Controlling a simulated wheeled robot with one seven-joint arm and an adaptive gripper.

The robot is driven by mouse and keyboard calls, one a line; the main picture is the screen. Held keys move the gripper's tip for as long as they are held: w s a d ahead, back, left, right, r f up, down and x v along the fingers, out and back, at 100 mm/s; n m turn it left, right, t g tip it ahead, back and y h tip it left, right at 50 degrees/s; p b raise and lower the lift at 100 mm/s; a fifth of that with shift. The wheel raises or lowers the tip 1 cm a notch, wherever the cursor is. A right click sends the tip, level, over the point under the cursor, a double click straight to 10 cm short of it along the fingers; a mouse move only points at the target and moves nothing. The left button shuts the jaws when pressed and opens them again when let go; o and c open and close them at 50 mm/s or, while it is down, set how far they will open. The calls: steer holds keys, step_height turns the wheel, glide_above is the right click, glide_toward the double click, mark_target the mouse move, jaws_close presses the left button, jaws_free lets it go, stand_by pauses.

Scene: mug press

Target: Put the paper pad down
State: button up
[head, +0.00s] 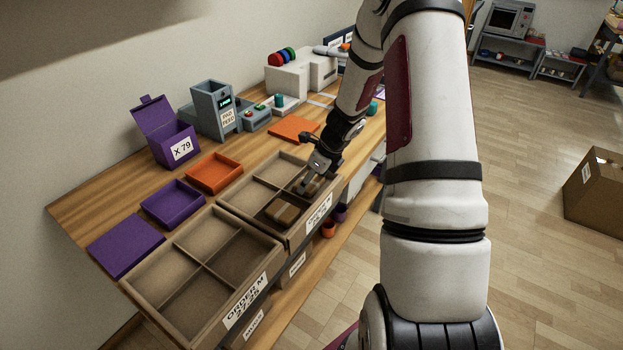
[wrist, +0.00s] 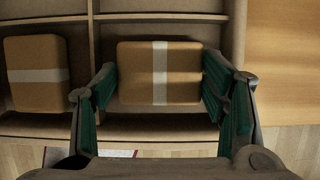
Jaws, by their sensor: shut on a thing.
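The paper pad, a brown block with a white band (wrist: 140,85), sits between the two fingers of my gripper (wrist: 162,78) in the wrist view. My gripper is shut on it, with a finger at its left and right sides. In the head view my gripper (head: 311,187) reaches down into the near right compartment of the far divided crate (head: 238,211). The held pad is mostly hidden there. I cannot tell whether it touches the compartment floor. A second banded pad (wrist: 37,73) lies in the compartment to the left, also visible in the head view (head: 283,211).
A nearer divided crate (head: 163,262) is empty. Purple (head: 172,203) and orange (head: 214,172) trays, a purple lidded box (head: 173,147) and a grey pad feeder (head: 216,110) stand behind the crates. An orange sheet (head: 293,129) lies flat beyond the far crate.

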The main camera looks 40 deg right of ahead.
steer(key=shift+f, duration=0.15)
steer(key=o, duration=0.6)
steer(key=shift+c, duration=0.2)
